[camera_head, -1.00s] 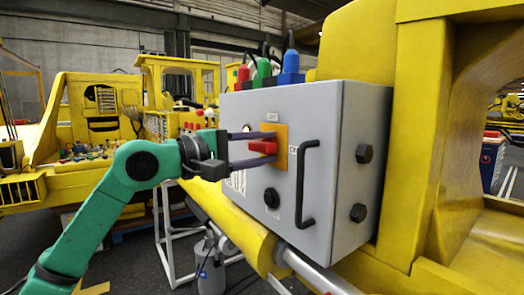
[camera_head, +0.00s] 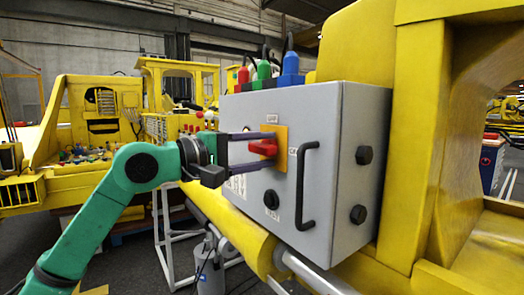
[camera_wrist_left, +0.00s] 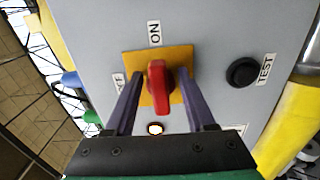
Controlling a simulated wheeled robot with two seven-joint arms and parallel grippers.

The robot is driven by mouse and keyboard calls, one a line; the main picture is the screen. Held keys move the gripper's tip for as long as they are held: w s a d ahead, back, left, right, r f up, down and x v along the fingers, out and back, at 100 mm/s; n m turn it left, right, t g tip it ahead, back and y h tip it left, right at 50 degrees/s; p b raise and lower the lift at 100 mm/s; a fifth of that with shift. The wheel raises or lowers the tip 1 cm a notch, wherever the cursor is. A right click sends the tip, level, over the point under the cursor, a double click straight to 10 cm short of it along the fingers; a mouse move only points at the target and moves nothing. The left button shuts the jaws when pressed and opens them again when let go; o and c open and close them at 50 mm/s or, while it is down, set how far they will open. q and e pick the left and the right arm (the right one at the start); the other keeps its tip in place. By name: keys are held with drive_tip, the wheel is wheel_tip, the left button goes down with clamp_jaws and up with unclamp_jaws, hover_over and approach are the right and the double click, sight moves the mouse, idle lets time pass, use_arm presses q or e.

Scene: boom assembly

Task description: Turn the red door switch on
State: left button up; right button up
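The red door switch (camera_head: 262,148) sits on a yellow plate (camera_head: 281,135) on the front of a grey control box (camera_head: 318,120). In the left wrist view the red switch (camera_wrist_left: 157,88) has its long axis running up toward the ON label (camera_wrist_left: 154,33); the OFF label (camera_wrist_left: 118,83) is to the left. My left gripper (camera_head: 272,150) is open, one finger above and one below the switch. In the left wrist view its fingers (camera_wrist_left: 160,76) stand on either side of the switch, with gaps visible between. My right gripper is not in view.
A black handle (camera_head: 305,185) and a black TEST button (camera_head: 271,199) are on the box front near my left gripper. Red, green and blue connectors (camera_head: 265,70) stand on top. A yellow beam (camera_head: 222,215) runs below the box.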

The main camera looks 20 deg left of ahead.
use_arm(q)
drive_tip(key=shift+s+a+f, duration=0.1)
drive_tip(key=shift+s+a, duration=0.1)
drive_tip(key=shift+a, duration=0.05)
drive_tip(key=b+v, duration=0.6)
drive_tip(key=v, duration=0.7)
drive_tip(key=shift+s+a, duration=0.15)
drive_tip(key=shift+s, duration=0.2)
